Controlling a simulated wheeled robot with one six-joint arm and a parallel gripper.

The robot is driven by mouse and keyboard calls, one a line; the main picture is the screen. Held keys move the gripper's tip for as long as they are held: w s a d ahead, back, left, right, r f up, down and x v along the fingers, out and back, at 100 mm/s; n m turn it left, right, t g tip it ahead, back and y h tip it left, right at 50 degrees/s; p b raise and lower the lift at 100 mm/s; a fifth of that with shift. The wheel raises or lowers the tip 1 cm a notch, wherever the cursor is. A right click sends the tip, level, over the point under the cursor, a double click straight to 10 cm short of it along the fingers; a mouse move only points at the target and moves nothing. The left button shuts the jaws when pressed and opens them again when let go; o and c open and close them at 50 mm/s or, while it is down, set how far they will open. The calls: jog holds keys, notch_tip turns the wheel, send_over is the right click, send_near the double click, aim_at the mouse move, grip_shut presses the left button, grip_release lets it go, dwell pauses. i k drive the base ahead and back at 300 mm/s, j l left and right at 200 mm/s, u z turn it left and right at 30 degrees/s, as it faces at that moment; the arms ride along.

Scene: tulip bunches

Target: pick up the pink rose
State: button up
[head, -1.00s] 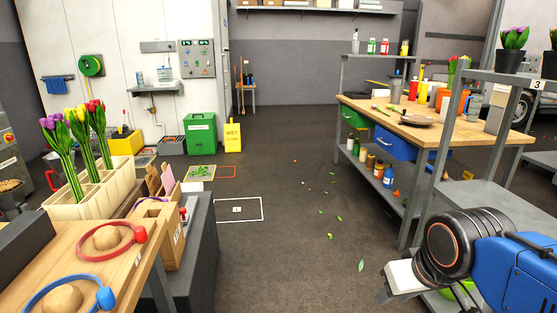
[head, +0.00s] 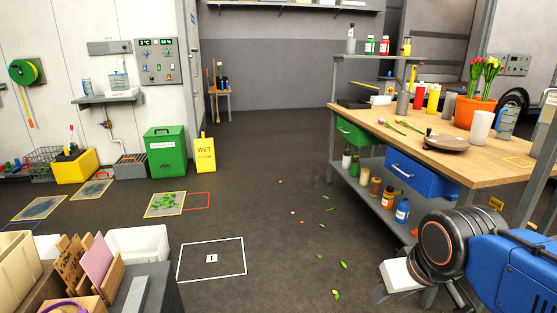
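Loose cut stems (head: 394,127) lie on the wooden top of the workbench (head: 455,163) at the right. A small pale pinkish bloom shows at the left end of one stem, but it is too small to tell whether it is the pink rose. My gripper (head: 393,280) is at the lower right, in front of the bench and well apart from the stems. Only its whitish end shows beside my arm, and its fingers cannot be made out.
A green bin (head: 166,152) and yellow wet-floor sign (head: 205,154) stand at the back left.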

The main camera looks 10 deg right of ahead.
aim_at(381, 120)
jog(key=i, duration=1.65)
jog(key=u, duration=0.05)
